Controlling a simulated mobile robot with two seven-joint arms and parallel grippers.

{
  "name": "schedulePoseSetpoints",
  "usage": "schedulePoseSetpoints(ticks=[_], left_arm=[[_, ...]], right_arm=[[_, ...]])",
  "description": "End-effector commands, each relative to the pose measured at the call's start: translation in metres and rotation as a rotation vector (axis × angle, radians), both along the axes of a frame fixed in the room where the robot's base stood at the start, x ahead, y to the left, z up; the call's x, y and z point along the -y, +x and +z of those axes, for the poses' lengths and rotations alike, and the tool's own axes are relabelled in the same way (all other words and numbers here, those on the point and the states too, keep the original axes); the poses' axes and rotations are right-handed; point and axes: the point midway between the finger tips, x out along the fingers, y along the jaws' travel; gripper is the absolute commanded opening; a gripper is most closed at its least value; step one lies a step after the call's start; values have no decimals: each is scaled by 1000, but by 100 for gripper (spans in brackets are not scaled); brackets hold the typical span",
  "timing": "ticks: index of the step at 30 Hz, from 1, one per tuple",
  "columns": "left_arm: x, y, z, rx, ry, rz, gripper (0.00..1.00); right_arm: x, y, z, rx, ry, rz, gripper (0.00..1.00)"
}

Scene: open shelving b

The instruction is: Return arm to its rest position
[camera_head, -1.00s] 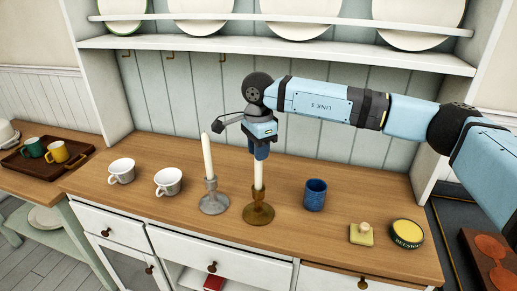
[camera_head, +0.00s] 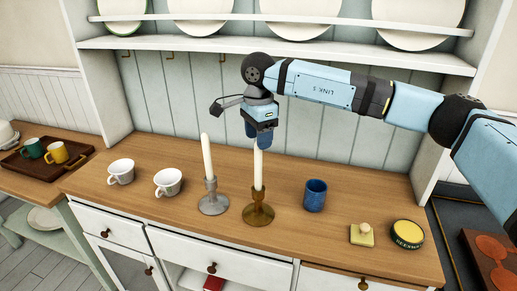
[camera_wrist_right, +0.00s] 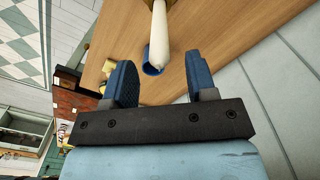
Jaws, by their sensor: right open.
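My right gripper (camera_head: 262,137) hangs from the blue arm above the brass candlestick (camera_head: 258,213) and its white candle (camera_head: 258,168). In the right wrist view the gripper's two blue fingers (camera_wrist_right: 162,86) stand apart. The candle (camera_wrist_right: 159,37) shows beyond and between them, with nothing gripped. In the head view the fingertips sit by the candle's top; whether they touch it I cannot tell. A second, silver-grey candlestick (camera_head: 213,203) with a white candle (camera_head: 207,157) stands to the left. My left gripper is not in view.
Two white cups (camera_head: 168,182) stand on the left of the wooden counter (camera_head: 290,235). A shelf (camera_head: 230,44) with plates runs above the arm.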

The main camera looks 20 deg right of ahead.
Motion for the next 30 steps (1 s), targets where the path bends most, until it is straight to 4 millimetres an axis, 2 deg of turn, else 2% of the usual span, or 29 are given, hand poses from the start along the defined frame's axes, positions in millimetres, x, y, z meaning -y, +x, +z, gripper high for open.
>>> schedulePoseSetpoints(ticks=[3, 9, 13, 18, 20, 23, 26, 30], left_arm=[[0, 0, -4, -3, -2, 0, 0], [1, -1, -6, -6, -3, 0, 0], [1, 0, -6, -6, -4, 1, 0], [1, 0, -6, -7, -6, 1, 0], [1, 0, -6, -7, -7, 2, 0], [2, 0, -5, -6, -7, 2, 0], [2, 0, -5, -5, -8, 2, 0], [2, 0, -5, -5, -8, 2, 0]], right_arm=[[0, 1, 30, 4, 1, 0, 52], [-1, 0, 71, 3, 1, 1, 52], [0, 0, 87, 2, 0, 0, 52], [0, 0, 95, 0, 1, 1, 52], [-3, -1, 92, -5, 9, 3, 52], [-19, -6, 73, -34, 72, 11, 52], [-56, -21, 37, -104, 220, 21, 52], [-123, -59, -14, -269, 529, -18, 52]])
